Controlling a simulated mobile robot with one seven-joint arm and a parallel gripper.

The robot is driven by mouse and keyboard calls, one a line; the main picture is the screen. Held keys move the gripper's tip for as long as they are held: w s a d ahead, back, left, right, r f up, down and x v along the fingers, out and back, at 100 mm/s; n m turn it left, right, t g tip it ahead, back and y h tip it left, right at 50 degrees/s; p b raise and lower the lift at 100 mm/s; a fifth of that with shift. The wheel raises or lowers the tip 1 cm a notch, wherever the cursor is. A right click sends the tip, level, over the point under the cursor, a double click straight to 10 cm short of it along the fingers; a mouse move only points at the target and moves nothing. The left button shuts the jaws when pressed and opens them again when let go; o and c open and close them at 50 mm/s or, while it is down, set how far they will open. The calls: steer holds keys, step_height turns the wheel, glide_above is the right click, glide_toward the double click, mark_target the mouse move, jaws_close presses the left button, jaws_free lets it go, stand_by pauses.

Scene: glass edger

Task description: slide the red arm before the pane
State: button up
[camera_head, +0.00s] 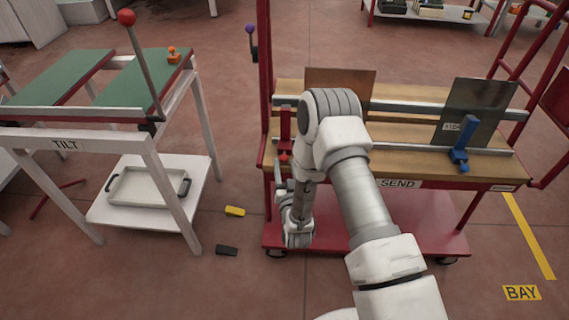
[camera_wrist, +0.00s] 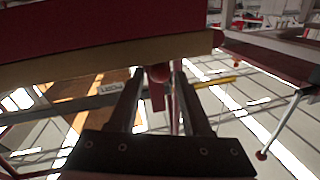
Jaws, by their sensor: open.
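The red arm (camera_head: 286,128) stands upright on the front rail at the left end of the cart. It is left of the brown pane (camera_head: 338,80), not in front of it. My own arm hides part of that pane's lower edge. My gripper (camera_head: 281,187) is low at the cart's left front, just below the red arm. In the wrist view my gripper (camera_wrist: 158,82) is open, with a red knob (camera_wrist: 158,73) between or just beyond its fingertips. I cannot tell whether the fingers touch it.
A blue arm (camera_head: 462,145) stands before a dark pane (camera_head: 474,112) at the cart's right. A white tilt table (camera_head: 105,140) with a red-knobbed lever (camera_head: 140,65) stands left. Yellow (camera_head: 235,211) and black (camera_head: 227,250) blocks lie on the floor between.

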steer(key=shift+w+a, duration=0.1)
steer(key=shift+w, duration=0.7)
jaws_close()
stand_by(0.9)
